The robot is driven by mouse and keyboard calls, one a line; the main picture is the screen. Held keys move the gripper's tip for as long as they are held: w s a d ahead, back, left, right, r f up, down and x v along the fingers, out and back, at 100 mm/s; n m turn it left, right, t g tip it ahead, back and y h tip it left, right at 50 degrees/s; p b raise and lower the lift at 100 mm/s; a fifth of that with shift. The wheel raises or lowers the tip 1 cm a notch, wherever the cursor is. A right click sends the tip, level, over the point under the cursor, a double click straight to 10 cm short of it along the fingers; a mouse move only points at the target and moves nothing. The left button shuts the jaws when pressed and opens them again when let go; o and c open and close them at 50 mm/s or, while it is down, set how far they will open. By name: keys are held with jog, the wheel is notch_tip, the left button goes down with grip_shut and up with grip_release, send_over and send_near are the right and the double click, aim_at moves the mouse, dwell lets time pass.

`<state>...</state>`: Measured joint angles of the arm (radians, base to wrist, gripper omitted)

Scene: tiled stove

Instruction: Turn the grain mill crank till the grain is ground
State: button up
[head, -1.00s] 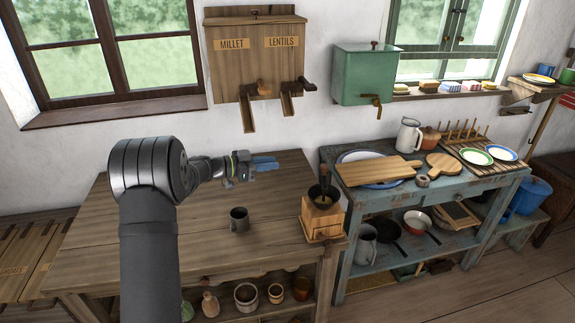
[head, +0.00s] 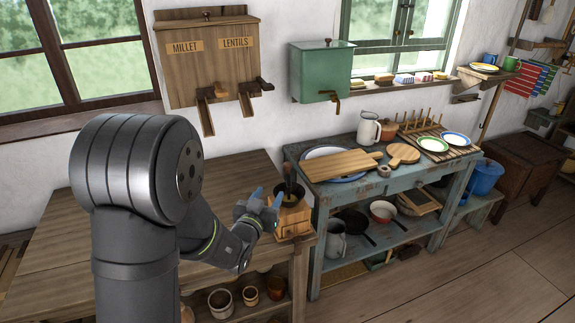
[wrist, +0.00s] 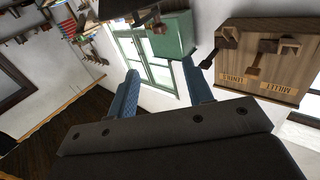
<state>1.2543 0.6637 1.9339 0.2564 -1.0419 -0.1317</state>
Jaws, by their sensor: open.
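The wooden grain mill (head: 293,222) stands at the right end of the brown table, with a dark bowl-shaped top. A dark upright piece (head: 290,181), which looks like the crank's handle, rises above it. My gripper (head: 266,194) is open, with its blue fingers pointing up just left of the mill top. I cannot tell whether a finger touches the mill. In the wrist view my gripper (wrist: 162,88) shows its two fingers apart with nothing between them. The mill cannot be made out in that view.
The brown table (head: 235,180) is bare behind my arm; my arm covers its middle. A blue worktable (head: 330,210) with boards and plates stands right of the mill. A millet and lentils dispenser (head: 205,70) and a green tank (head: 322,75) hang above.

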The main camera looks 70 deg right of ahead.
aim_at(286, 167)
jog(key=d, duration=0.5)
jog(key=w+d, duration=0.1)
jog(key=d, duration=1.1)
jog(key=shift+w+d, duration=0.1)
jog(key=shift+w, duration=0.25)
grip_shut()
